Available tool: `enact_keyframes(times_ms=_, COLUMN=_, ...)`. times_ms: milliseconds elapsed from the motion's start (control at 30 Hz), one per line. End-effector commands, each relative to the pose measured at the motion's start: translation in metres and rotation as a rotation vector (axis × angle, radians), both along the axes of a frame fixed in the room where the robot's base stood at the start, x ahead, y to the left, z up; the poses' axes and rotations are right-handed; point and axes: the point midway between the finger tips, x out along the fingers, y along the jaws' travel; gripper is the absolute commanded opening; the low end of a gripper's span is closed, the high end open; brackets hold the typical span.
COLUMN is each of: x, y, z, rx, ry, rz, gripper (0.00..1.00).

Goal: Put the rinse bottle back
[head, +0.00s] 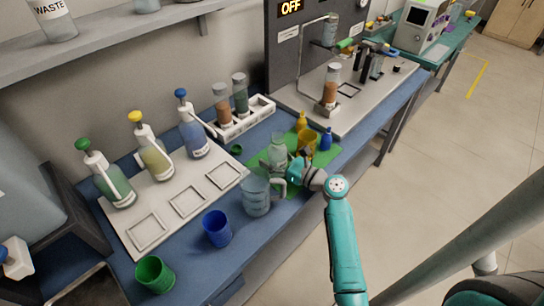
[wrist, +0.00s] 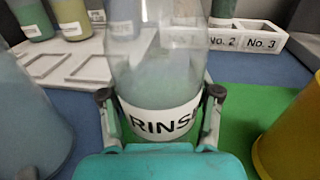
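The rinse bottle (head: 279,152) is a clear bottle, upright over the green mat on the blue bench. In the wrist view the bottle (wrist: 160,85) has a white label reading "RINS", with the rest cut off. My gripper (head: 292,168) reaches it from the right. In the wrist view the fingers of my gripper (wrist: 160,105) lie close against both sides of the bottle, near the label. They look shut on it. The bottle's base is hidden behind the gripper, so I cannot tell whether it touches the mat.
A clear jug (head: 257,193) stands close left of the bottle; a yellow cup (head: 307,142) and small bottles stand right. A pale tray (head: 158,225) holds several pump bottles and empty square recesses. A white rack (head: 247,119) holds two tubes. Blue (head: 217,230) and green (head: 155,275) cups stand in front.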

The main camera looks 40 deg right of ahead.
Motion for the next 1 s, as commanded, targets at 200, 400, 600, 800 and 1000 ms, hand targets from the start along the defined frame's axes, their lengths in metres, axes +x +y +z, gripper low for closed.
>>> enact_keyframes(times_ms=200, x=0.000, y=0.000, z=0.000, rx=0.000, ry=0.000, rz=0.000, gripper=0.85)
enact_keyframes(times_ms=400, x=0.000, y=0.000, z=0.001, rx=0.000, ry=0.000, rz=0.000, gripper=0.85)
enact_keyframes(times_ms=600, x=-0.017, y=-0.004, z=0.002, rx=0.001, ry=0.001, rz=-0.003, gripper=0.85)
enact_keyframes(times_ms=800, x=-0.057, y=-0.013, z=0.002, rx=0.001, ry=0.001, rz=-0.005, gripper=0.85)
enact_keyframes(times_ms=1000, x=-0.092, y=-0.020, z=0.002, rx=0.002, ry=0.000, rz=-0.004, gripper=0.85)
